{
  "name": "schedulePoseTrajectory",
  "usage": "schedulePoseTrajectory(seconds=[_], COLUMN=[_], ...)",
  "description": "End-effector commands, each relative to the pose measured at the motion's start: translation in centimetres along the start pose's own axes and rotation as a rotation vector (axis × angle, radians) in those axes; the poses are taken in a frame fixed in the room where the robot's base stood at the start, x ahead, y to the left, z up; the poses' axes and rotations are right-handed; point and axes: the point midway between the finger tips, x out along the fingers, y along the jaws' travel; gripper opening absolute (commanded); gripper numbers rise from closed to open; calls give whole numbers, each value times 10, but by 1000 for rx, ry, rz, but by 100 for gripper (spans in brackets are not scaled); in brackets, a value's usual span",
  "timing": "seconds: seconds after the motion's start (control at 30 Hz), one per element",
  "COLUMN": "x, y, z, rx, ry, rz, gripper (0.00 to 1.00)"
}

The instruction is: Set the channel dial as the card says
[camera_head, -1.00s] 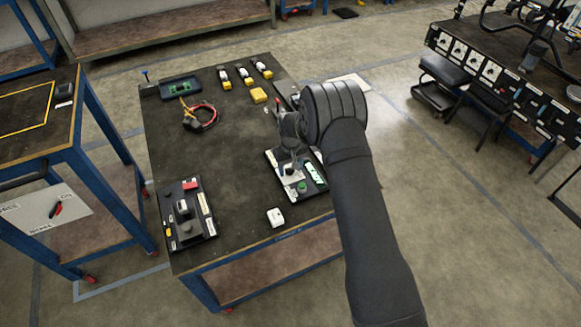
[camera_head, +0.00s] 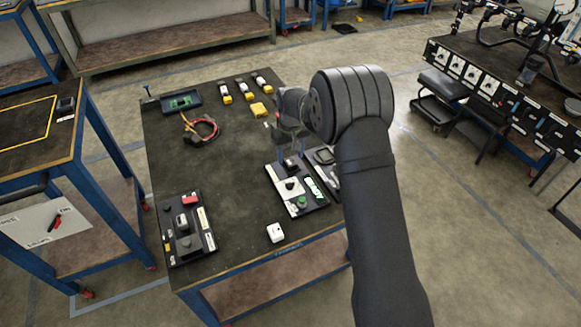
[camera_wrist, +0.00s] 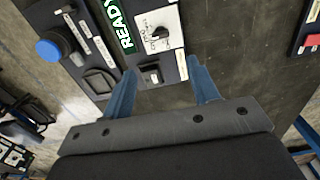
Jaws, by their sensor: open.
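The dial panel is a black base with a white plate; its black pointer knob (camera_head: 290,185) also shows in the wrist view (camera_wrist: 158,35), with printing around it too small to read. Beside it is a green READY display (camera_head: 312,188), also in the wrist view (camera_wrist: 120,24). A small black switch (camera_wrist: 152,74) lies between my fingertips in the wrist picture. My gripper (camera_wrist: 162,72) is open and empty, its blue fingers apart beside the panel's switch end; the dial lies beyond them. In the head view my gripper (camera_head: 288,148) is above the panel's far end. I cannot identify the card.
A second panel with a blue knob (camera_wrist: 48,50) stands close beside the dial panel. A black panel (camera_head: 187,230) with a red part is at the table's left front. The table's middle is clear.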

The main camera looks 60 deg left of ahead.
Motion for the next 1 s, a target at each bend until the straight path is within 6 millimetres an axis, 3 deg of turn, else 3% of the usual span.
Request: schedulePoseTrajectory(seconds=[0.2, 0.63, 0.83, 1.0], x=[-27, -32, -17, 14], y=[0, 0, 0, 0], z=[0, 0, 0, 1], rx=[0, 0, 0, 0], ry=[-1, -1, -3, -4], rz=[0, 0, -1, -1], gripper=[55, 55, 55, 55])
